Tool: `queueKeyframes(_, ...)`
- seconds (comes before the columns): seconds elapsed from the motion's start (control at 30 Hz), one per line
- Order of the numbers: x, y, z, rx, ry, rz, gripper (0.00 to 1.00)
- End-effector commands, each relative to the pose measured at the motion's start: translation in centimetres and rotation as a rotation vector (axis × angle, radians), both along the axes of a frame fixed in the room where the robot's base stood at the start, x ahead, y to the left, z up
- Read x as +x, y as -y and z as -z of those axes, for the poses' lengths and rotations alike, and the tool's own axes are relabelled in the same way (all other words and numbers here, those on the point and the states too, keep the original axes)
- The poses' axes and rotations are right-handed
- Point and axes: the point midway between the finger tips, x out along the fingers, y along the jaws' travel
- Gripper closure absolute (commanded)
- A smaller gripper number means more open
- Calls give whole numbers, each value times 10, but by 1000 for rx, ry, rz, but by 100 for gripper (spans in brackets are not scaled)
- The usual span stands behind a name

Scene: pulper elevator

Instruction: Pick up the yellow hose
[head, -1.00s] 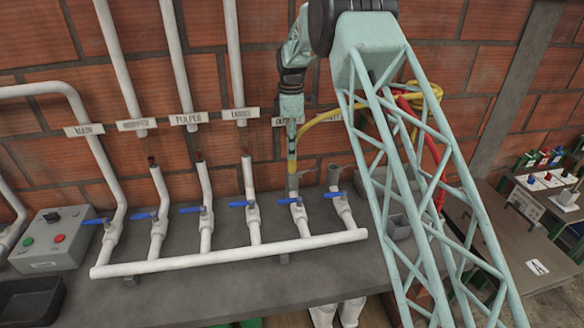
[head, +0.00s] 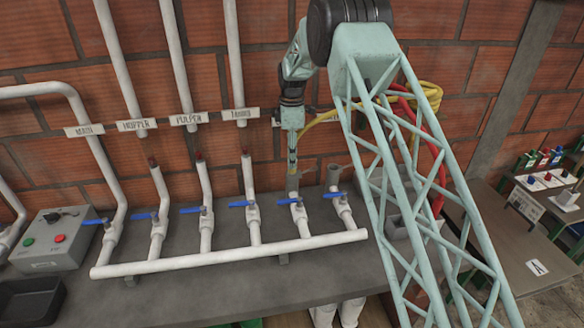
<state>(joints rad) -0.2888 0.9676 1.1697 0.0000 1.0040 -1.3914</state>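The yellow hose (head: 322,117) comes from the right behind my arm and curves left to my gripper. Its end part runs down to just above a grey upright pipe stub in the pipe row. My gripper (head: 293,150) points down at this end part and overlaps it in the head view. The fingers are small and partly merge with the hose, so I cannot tell whether they are open or shut on it. I also cannot tell whether the hose end touches the stub.
A white pipe manifold (head: 230,257) with several blue-handled valves lies on the grey bench. A red hose (head: 437,150) hangs at the right behind my arm. A control box (head: 50,240) stands at left. Labelled pipes run down the brick wall.

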Motion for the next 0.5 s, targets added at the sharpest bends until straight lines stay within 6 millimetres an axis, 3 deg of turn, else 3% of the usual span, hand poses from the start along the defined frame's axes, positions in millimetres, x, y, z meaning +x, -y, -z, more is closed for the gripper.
queueKeyframes(0.2,0,1,22,0,-1,0,64)
queueKeyframes(0.5,0,1,30,0,0,0,64)
